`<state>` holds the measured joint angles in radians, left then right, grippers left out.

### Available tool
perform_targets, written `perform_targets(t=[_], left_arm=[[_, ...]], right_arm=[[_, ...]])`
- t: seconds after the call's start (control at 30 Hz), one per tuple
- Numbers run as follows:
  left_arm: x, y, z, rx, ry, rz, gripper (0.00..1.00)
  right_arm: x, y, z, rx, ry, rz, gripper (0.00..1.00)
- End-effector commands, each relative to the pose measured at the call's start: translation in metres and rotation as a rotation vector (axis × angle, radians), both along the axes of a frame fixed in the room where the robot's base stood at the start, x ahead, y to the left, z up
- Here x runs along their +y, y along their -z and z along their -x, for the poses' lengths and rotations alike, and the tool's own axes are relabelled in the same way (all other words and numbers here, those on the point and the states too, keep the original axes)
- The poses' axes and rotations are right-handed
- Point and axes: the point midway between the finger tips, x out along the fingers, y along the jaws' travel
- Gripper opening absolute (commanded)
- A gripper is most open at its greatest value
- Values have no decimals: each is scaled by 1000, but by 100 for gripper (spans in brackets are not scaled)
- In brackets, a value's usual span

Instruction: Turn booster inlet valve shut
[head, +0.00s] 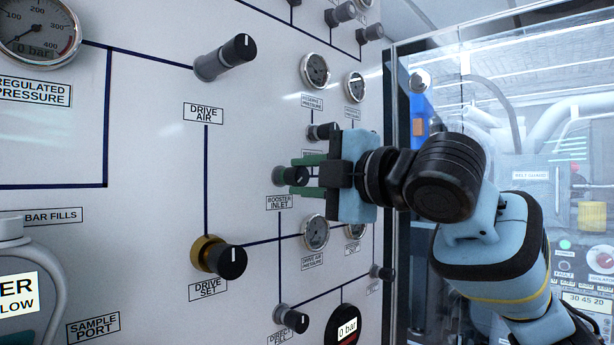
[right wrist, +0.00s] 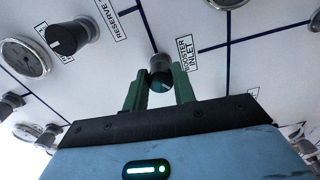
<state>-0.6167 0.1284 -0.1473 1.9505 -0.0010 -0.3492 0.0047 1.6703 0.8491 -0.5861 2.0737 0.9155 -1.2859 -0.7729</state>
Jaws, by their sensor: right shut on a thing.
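The booster inlet valve (head: 281,176) is a dark knob on a metal collar, above its "BOOSTER INLET" label (head: 279,202) in the head view. My right gripper (head: 300,176) reaches it from the right, with its green fingers on either side of the knob. In the right wrist view the knob (right wrist: 161,77) sits between the two fingertips (right wrist: 160,88), and the gripper is shut on it. The fingers partly hide the knob, and I cannot read its pointer clearly. My left gripper is not in view.
The drive air knob (head: 225,58), drive set knob (head: 219,258) and direct fill knob (head: 291,319) stick out from the white panel (head: 150,150). Small gauges (head: 315,71) lie close above and below my gripper. A clear guard (head: 520,110) stands at the right.

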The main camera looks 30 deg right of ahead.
Motion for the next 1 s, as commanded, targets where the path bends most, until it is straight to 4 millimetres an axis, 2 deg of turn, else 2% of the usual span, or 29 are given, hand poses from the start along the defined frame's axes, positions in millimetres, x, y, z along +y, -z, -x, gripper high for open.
perform_targets(t=[1.0], left_arm=[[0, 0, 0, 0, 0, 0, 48]], right_arm=[[2, 3, 0, 321, -2, -912, 4]])
